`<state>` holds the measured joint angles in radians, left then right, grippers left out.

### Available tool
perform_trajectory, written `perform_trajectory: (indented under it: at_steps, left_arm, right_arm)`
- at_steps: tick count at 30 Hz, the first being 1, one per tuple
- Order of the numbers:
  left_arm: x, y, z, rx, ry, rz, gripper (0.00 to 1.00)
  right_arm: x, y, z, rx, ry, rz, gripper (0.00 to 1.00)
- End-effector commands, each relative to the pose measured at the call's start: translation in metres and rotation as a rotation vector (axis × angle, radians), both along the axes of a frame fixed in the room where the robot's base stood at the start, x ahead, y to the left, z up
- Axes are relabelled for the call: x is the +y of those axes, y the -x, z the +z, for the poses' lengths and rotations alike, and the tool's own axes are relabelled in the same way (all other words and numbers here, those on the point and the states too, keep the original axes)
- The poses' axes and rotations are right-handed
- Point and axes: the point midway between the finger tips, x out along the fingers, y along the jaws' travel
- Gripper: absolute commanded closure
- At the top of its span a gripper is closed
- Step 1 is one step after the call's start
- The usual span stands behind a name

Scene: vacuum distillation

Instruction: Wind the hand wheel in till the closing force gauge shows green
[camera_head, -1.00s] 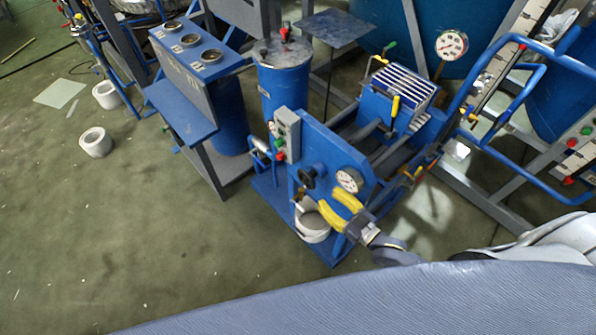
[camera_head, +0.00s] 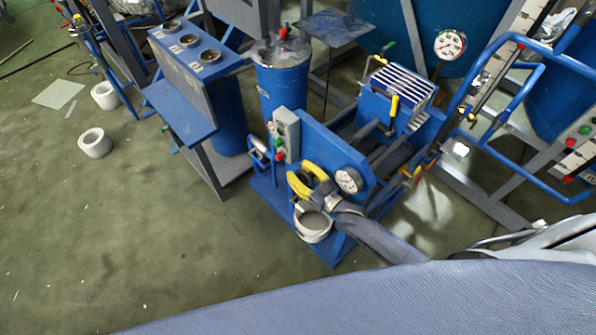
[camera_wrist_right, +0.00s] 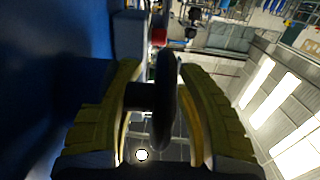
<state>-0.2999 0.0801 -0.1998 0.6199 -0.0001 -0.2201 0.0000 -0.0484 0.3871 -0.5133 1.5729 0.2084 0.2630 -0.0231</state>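The black hand wheel (camera_wrist_right: 166,95) is on the front of the blue filter-press-like machine (camera_head: 330,150). In the right wrist view I see it edge-on, between my two yellow fingers. My right gripper (camera_head: 300,174) is at the wheel in the head view and mostly hides it. The fingers are open, one on each side, with a gap visible around the wheel; I cannot tell whether either touches it. A round white gauge (camera_head: 348,180) sits on the same plate, right of the wheel; its reading is too small to tell. My left gripper is not in view.
A white bucket (camera_head: 313,224) stands just below my right gripper. A grey box with red and green buttons (camera_head: 286,135) is left of the wheel. Another gauge (camera_head: 450,44) stands farther back. Blue pipe rails (camera_head: 520,100) are at the right; the floor at left is mostly clear.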

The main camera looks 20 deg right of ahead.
Motion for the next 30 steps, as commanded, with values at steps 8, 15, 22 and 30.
perform_trajectory:
  at_steps: [8, 15, 22, 30]
  left_arm:
    - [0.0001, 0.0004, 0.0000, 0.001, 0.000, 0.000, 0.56]
    - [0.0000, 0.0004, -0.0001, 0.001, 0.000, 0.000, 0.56]
    - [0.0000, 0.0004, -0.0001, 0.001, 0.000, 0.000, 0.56]
    - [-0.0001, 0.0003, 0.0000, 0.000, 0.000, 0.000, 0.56]
  right_arm:
    - [0.0014, -0.0021, 0.0000, 0.000, 0.000, 0.000, 0.66]
    - [0.0012, -0.0021, 0.0001, 0.000, 0.000, 0.000, 0.79]
    - [0.0012, -0.0020, 0.0001, 0.000, 0.000, 0.000, 1.00]
    - [0.0011, -0.0021, 0.0001, -0.001, 0.000, 0.000, 1.00]
